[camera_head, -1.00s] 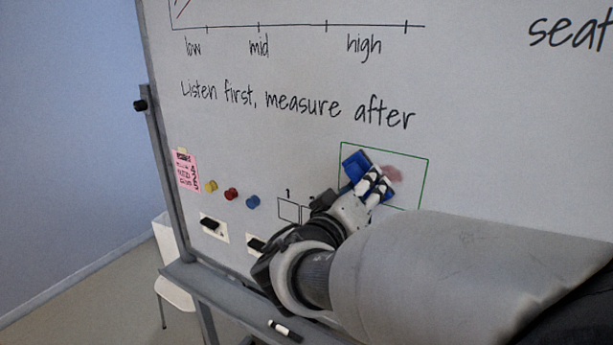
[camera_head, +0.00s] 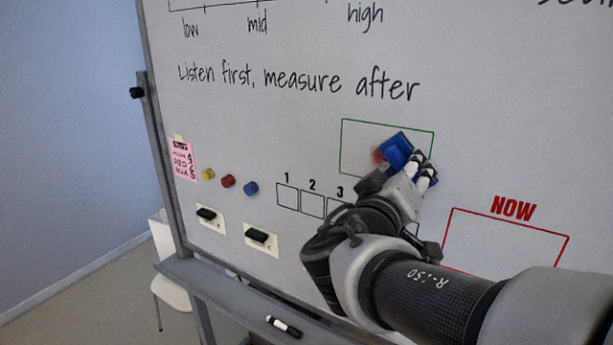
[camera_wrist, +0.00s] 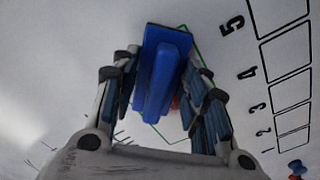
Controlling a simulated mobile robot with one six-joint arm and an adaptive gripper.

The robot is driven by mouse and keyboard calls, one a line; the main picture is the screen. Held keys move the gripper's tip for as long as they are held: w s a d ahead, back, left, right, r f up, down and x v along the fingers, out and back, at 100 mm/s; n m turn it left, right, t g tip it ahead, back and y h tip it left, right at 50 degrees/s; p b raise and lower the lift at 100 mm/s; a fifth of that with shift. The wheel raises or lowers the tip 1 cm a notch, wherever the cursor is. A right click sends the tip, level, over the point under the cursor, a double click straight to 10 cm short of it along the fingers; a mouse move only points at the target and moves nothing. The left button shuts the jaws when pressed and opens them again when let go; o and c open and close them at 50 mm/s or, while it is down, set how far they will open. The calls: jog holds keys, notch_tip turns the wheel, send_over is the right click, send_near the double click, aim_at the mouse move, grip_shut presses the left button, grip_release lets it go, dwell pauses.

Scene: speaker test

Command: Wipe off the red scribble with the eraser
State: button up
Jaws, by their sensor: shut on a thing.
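My gripper (camera_head: 422,172) is shut on the blue eraser (camera_head: 398,148), which is at the whiteboard inside the right part of the green-outlined box (camera_head: 342,147). A faint red smear (camera_head: 378,156) shows just left of the eraser in the head view; the eraser may hide more of it. In the wrist view the eraser (camera_wrist: 160,75) sits between the fingers of my gripper (camera_wrist: 165,100), and a bit of red (camera_wrist: 175,103) shows beside its right edge. I cannot tell for sure whether the eraser's face touches the board.
Yellow (camera_head: 208,174), red (camera_head: 228,181) and blue (camera_head: 251,188) magnets and two black-topped holders (camera_head: 207,215) (camera_head: 261,236) are on the board at left. A marker (camera_head: 284,327) lies on the tray (camera_head: 235,309). A red NOW box (camera_head: 450,232) is at lower right.

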jog(key=shift+s+d+b, duration=0.1)
jog(key=shift+d+b, duration=0.05)
jog(key=shift+b, duration=0.65)
jog(key=shift+w+a+b, duration=0.6)
jog(key=shift+w+a, duration=0.1)
jog(key=shift+a, duration=0.3)
jog(key=shift+w+a+b, duration=0.65)
jog(key=shift+w+a, duration=0.1)
jog(key=shift+a, duration=0.25)
jog(key=shift+w+a+b, duration=0.6)
jog(key=shift+w+a, duration=0.1)
jog(key=shift+a, duration=0.3)
jog(key=shift+b+v, duration=1.7)
jog(key=shift+v, duration=1.2)
jog(key=b+v, duration=0.1)
jog(key=v, duration=0.2)
